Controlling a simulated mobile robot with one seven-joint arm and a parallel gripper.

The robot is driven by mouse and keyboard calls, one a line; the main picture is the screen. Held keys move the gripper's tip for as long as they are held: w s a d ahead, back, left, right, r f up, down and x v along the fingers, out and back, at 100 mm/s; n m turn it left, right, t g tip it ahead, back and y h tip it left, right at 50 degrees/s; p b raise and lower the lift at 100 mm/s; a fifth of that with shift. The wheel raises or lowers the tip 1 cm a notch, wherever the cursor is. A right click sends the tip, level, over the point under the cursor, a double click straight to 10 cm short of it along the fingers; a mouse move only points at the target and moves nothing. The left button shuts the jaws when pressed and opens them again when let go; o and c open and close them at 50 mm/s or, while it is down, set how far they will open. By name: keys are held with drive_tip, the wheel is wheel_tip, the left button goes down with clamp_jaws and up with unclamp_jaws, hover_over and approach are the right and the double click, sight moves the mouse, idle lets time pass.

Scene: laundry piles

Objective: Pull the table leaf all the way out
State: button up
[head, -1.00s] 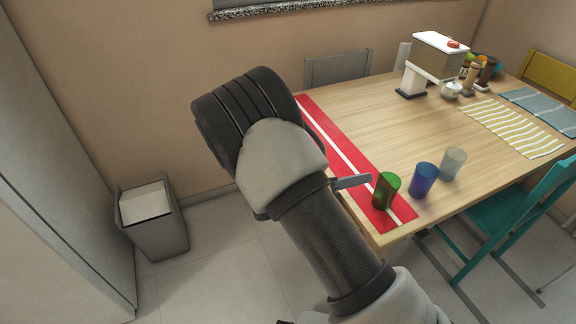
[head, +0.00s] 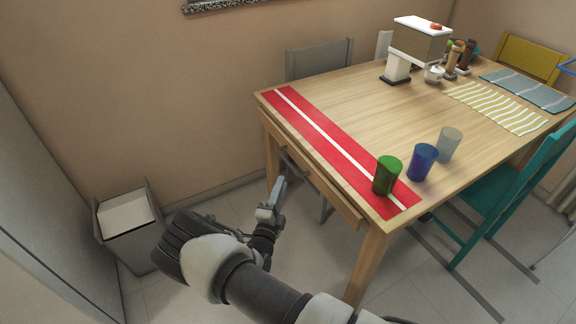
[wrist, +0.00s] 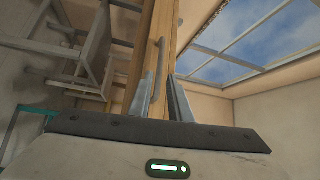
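The wooden table (head: 390,112) has a leaf front (head: 318,178) along its left side, just under the tabletop edge, with no wide leaf surface showing outside it. My gripper (head: 279,188) is low, left of the leaf front.
A red runner (head: 330,142) covers the table's left end. Green (head: 387,175), blue (head: 422,162) and grey (head: 448,145) cups stand near the front edge. A bin (head: 128,225) stands at the left wall. Floor left of the table is clear. A teal chair (head: 510,190) is at front right.

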sight(288, 162)
drive_tip(key=b+x, duration=0.1)
drive_tip(key=x, duration=0.9)
drive_tip(key=shift+w, duration=0.1)
clamp_jaws()
